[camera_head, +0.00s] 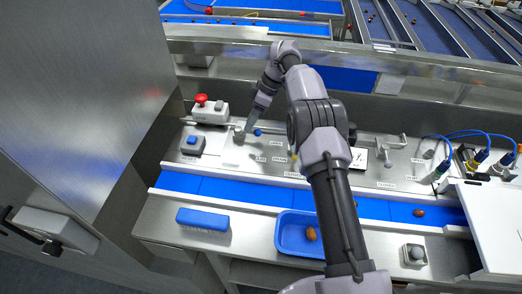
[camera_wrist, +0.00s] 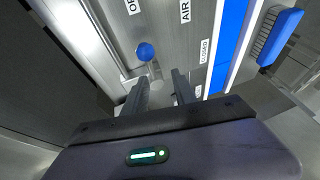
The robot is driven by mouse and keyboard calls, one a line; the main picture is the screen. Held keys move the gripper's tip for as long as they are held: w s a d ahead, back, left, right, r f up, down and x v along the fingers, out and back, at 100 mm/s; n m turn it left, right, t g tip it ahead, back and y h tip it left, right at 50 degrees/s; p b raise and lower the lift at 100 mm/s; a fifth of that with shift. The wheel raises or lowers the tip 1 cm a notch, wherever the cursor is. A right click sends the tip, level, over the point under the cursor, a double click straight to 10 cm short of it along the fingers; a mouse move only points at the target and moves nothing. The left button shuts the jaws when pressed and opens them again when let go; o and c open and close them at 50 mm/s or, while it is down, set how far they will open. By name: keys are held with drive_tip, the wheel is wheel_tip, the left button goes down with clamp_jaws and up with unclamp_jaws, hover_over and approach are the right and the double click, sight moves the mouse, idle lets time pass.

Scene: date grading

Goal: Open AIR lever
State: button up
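The AIR lever has a round blue knob (camera_head: 258,132) on the steel panel, left of centre in the head view. In the wrist view the blue knob (camera_wrist: 145,51) is just beyond my fingertips, slightly to the left, with a metal stem running toward the fingers. The AIR label (camera_wrist: 185,11) and CLOSED label (camera_wrist: 204,52) are right of it, and a partly cut-off label is at the top. My gripper (camera_wrist: 161,75) is open, with a gap between its two fingers. In the head view my gripper (camera_head: 244,131) is low beside the knob, on its left.
A red emergency button (camera_head: 201,99) and a blue push button (camera_head: 192,141) are left of the lever. A blue brush (camera_head: 203,219) and blue tray (camera_head: 287,237) lie in front, beyond the blue belt (camera_head: 228,189). Other metal levers and cabled plugs (camera_head: 480,156) stand to the right.

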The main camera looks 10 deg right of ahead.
drive_tip(key=s+d+r+b, duration=0.1)
drive_tip(key=s+b, duration=0.4)
drive_tip(key=s, duration=1)
drive_tip(key=shift+d, duration=0.6)
